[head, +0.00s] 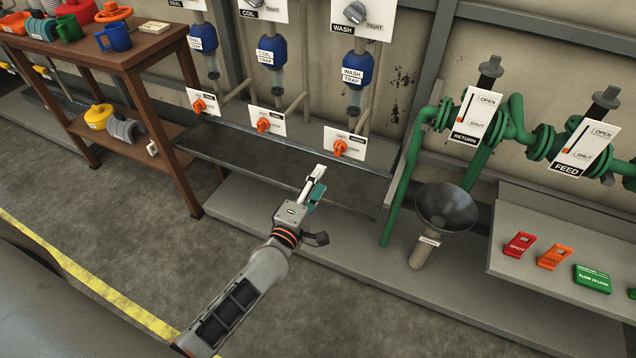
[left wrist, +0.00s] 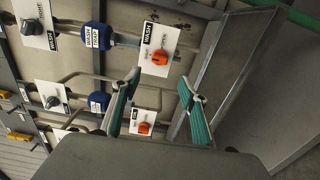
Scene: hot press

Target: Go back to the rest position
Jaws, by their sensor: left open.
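My left gripper (head: 315,187) is in front of the long dark metal tray (head: 265,158) below the trap panels in the head view. In the left wrist view its two teal-padded fingers (left wrist: 158,100) stand apart with nothing between them. The orange WASH valve knob (head: 340,147) on its white plate lies beyond the fingertips, apart from them; it also shows in the left wrist view (left wrist: 160,57). My right gripper is in neither view.
A brown wooden table (head: 130,55) with cups stands at left. A dark funnel (head: 446,207) stands right of the tray. Green pipes (head: 405,175) carry the RETURN (head: 476,115) and FEED (head: 585,147) plates. A grey shelf (head: 560,240) holds coloured tags. The floor in front is clear.

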